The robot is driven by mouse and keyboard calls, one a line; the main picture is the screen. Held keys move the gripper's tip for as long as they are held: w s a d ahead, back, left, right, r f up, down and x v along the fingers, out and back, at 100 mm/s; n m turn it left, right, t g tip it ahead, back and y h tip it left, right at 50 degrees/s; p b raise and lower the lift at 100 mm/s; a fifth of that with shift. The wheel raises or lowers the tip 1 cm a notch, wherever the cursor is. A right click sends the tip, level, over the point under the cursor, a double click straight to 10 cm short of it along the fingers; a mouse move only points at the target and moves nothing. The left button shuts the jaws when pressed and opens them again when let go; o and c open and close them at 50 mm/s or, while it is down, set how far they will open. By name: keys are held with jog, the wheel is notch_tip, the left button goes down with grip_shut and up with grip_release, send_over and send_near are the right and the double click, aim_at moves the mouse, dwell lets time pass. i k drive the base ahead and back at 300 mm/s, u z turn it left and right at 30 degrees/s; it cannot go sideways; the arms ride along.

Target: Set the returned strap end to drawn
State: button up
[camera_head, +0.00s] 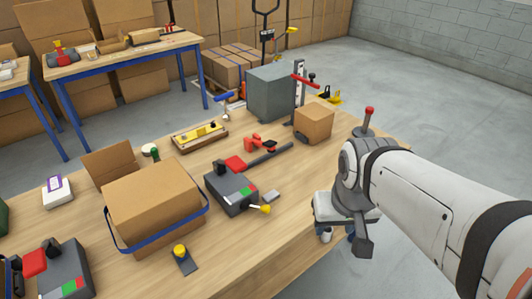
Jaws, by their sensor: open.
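A large brown carton (150,205) stands on the wooden table with one flap raised. A blue strap (165,238) runs around its lower part. Beside the carton, a dark grey device (232,190) has red and green patches and a yellow-tipped lever (258,209) pointing right. In front of the carton, a small dark plate (186,262) bears a yellow knob (180,250). I cannot tell which piece is the returned strap end. My gripper (338,234) is at the table's right edge, pointing down, open, apart from these things; my arm partly hides it.
A second grey device (62,270) with a red part is at lower left. Behind are a yellow tool (200,136), a red clamp-like tool (260,145), a small carton (315,124) and a grey box (275,92). A red-topped post (369,115) shows beyond my arm. Table front right is clear.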

aim_at(180, 250)
jog(key=u, duration=0.75)
jog(key=k, duration=1)
jog(key=u, duration=0.45)
jog(key=i, duration=1.35)
